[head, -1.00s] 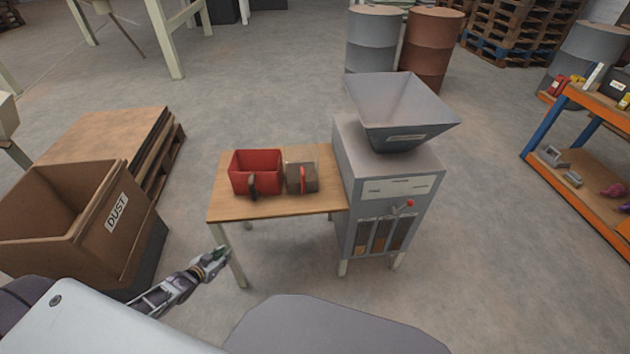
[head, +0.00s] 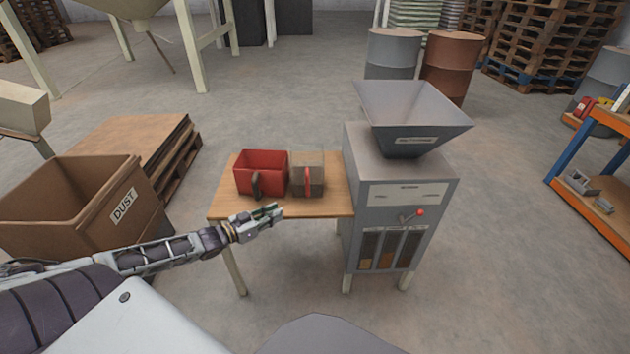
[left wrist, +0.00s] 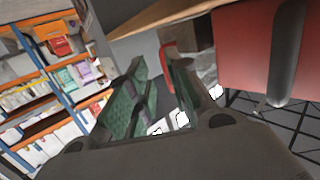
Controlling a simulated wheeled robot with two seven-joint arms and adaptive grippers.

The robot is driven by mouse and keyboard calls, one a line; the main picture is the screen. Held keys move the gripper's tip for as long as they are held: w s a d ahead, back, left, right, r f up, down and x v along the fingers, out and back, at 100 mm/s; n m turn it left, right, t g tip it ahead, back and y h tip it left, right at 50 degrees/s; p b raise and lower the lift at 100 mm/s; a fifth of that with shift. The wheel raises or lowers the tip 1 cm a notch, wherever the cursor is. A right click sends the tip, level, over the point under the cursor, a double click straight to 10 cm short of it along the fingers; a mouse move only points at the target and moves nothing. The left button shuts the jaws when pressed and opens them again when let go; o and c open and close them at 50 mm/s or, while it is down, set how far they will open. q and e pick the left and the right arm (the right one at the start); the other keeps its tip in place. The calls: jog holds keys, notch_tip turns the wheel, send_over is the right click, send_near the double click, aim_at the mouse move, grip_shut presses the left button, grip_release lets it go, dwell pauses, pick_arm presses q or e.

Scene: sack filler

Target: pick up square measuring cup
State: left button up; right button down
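Two boxy cups with handles stand side by side on a small wooden table (head: 240,208). One is a red cup (head: 262,162) with a dark handle. Right of it is a smaller brownish-grey, partly see-through cup (head: 316,170) with a red handle (head: 307,181). My left gripper (head: 277,212) is open and empty at the table's front edge, in front of the cups and apart from them. In the left wrist view its green-padded fingers (left wrist: 160,90) are spread. The red cup (left wrist: 242,50) is close at the right there, the smaller cup (left wrist: 197,36) beyond the fingers. My right gripper is not in view.
A grey machine with a hopper (head: 412,108) stands against the table's right side. A cardboard box marked DUST (head: 122,207) is at left, before a pallet stack (head: 150,150). Drums (head: 447,66) stand behind; an orange shelf (head: 598,215) is at right. The floor in front is clear.

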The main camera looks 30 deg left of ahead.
aim_at(307, 175)
pick_arm(q)
jog(key=shift+m+t+h, duration=0.4)
jog(key=shift+t+h, duration=0.1)
jog(key=shift+h, duration=0.3)
jog(key=r, duration=0.2)
jog(key=w+r, duration=0.1)
jog(key=r, duration=0.1)
jog(key=shift+w+a, duration=0.1)
jog(key=shift+a, duration=0.05)
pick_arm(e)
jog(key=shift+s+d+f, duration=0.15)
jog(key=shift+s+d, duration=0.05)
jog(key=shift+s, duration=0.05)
pick_arm(q)
jog(key=shift+w+f, duration=0.1)
jog(key=shift+w, duration=0.05)
